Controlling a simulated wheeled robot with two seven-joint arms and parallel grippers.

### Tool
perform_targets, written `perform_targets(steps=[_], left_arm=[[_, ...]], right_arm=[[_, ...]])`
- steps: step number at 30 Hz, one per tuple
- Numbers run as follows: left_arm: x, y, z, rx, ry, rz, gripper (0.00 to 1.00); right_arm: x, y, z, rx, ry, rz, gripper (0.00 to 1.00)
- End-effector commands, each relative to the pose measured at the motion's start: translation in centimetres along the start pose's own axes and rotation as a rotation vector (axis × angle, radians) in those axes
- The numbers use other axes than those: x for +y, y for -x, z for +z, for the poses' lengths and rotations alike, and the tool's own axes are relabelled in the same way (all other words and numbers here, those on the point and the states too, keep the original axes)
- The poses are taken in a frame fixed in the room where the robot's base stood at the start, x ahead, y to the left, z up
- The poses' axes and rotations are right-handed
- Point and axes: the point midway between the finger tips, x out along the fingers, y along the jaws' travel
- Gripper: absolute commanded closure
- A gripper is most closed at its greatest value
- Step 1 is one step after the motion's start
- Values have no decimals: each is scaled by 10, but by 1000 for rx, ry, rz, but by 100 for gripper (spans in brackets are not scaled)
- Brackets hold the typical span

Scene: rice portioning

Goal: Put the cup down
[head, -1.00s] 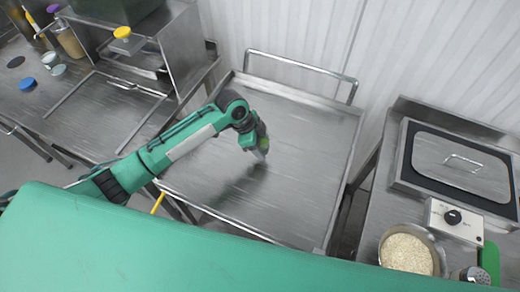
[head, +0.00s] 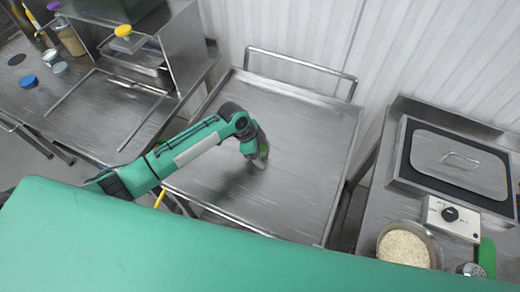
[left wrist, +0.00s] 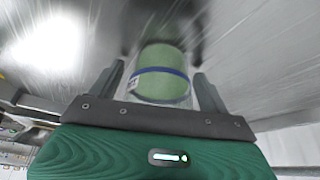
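The cup (left wrist: 160,85) is green with a blue band and a small label, and shows between the fingers of my left gripper in the left wrist view. My left gripper (head: 259,158) is low over the bare steel top of the cart (head: 300,125) in the head view, pointing down. Its fingers (left wrist: 161,78) stand on both sides of the cup and appear shut on it. A dark shadow lies close to the gripper; whether the cup touches the surface cannot be told. My right gripper is out of view.
The cart top around the gripper is clear, with a rail (head: 300,65) at the back. A left counter holds a steel shelf (head: 170,55) and jars. A right counter holds a lidded unit (head: 455,160) and a bowl of grain (head: 404,248).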

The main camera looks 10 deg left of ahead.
Motion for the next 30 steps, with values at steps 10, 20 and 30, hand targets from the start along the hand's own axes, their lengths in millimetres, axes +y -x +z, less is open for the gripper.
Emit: perform_targets(steps=[10, 20, 30], left_arm=[[0, 4, -2, 0, -1, -1, 21], [-1, 62, 0, 0, -3, -4, 21], [-1, 116, -1, 1, -1, -1, 21]], right_arm=[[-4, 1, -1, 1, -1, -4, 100], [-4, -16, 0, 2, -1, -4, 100], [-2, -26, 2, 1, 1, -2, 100]])
